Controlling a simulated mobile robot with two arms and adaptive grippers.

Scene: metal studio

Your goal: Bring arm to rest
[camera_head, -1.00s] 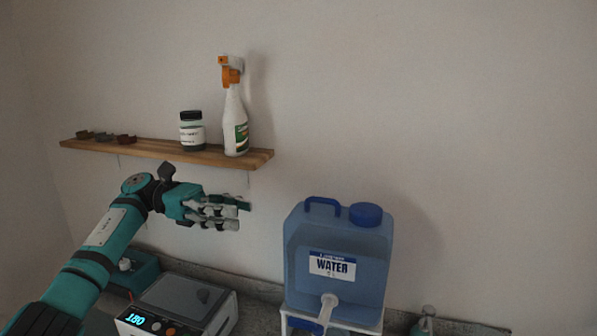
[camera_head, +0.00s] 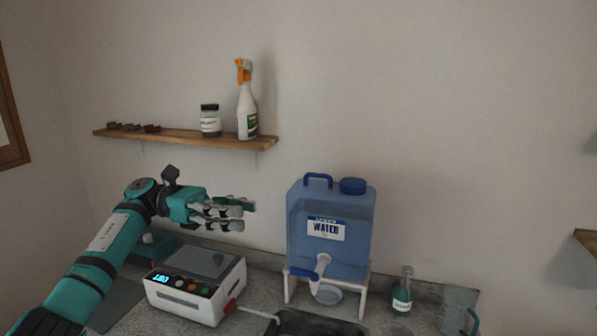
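My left arm (camera_head: 84,275), teal and black, comes in from the lower left. Its gripper (camera_head: 247,215) points right, in front of the wall below the shelf. Its grey fingers look extended and apart at the tips, with nothing visible between them. The gripper is left of the water container and appears above the scale-like device. My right gripper is not in view.
A wooden shelf (camera_head: 180,138) holds a spray bottle (camera_head: 247,110), a jar (camera_head: 210,122) and small dark items. A blue water container (camera_head: 345,245) stands on a white stand.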

